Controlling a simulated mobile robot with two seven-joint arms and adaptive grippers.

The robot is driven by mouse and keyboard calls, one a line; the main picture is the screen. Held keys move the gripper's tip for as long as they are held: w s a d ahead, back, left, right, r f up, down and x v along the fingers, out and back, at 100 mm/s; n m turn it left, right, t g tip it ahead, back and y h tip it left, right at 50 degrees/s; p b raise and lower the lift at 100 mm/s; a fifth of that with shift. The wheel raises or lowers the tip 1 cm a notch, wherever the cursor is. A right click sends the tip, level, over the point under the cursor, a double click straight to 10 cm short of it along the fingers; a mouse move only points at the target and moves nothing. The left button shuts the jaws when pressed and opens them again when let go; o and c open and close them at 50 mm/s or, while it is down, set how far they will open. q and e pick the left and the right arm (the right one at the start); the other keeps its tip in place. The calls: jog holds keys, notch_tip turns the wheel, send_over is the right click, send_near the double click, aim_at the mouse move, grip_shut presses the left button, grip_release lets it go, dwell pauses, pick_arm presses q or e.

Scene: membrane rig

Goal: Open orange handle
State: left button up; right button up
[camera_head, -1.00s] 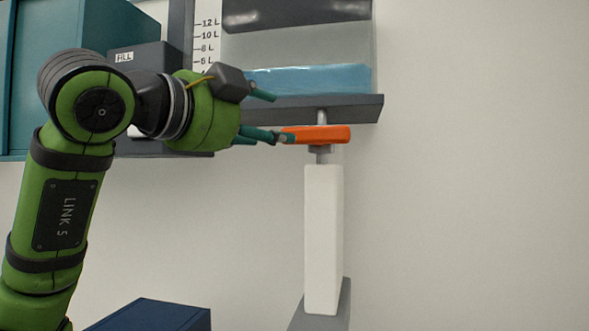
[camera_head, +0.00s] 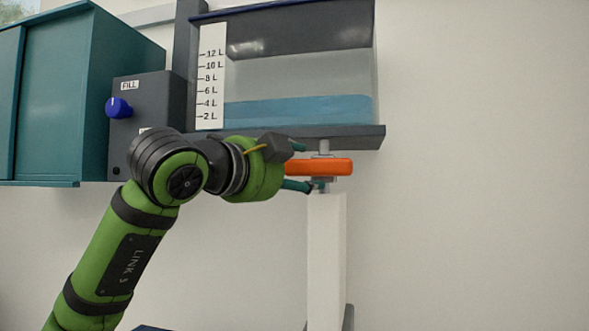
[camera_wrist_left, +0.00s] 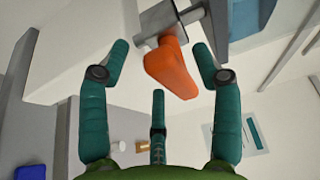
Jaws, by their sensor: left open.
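The orange handle (camera_head: 325,167) sits on a metal stem just under the clear tank's dark base, above a white upright pipe. My left gripper (camera_head: 304,167) comes in from the left and is open. One finger shows above the handle's left end and one below it. In the left wrist view the handle (camera_wrist_left: 172,72) reaches in between the spread teal fingers of my gripper (camera_wrist_left: 159,60). The fingers look apart from the handle, with no clear contact. My right gripper is not in view.
The tank's dark base (camera_head: 362,137) overhangs the handle closely. The white pipe (camera_head: 325,250) stands directly below. A dark box with a blue knob (camera_head: 119,108) and a teal cabinet (camera_head: 95,95) are at left. The wall area at right is clear.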

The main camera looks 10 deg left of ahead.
pick_arm(q)
jog(key=c, duration=1.2)
jog(key=shift+o, duration=0.2)
jog(key=shift+r, duration=0.15)
jog(key=m+p, duration=0.1)
jog(key=m, duration=0.1)
jog(key=r+m+g+y+p, duration=0.1)
jog(key=m, duration=0.1)
jog(key=shift+r, duration=0.3)
jog(key=shift+d+r+m+g+y+p, duration=0.4)
jog(key=shift+m+y+p, duration=0.55)
jog(key=shift+m, duration=0.55)
jog(key=shift+d+r+m+g+y+p, duration=0.35)
jog(key=shift+m+y+p, duration=0.5)
jog(key=shift+m, duration=0.65)
jog(key=shift+d+r+m+g+y+p, duration=0.25)
jog(key=shift+d+r+m+y+p, duration=0.2)
jog(key=shift+m+y+p, duration=0.8)
jog(key=shift+d+f+m+h+b, duration=0.1)
jog(key=shift+m+h+b, duration=0.15)
jog(key=shift+m+b, duration=0.2)
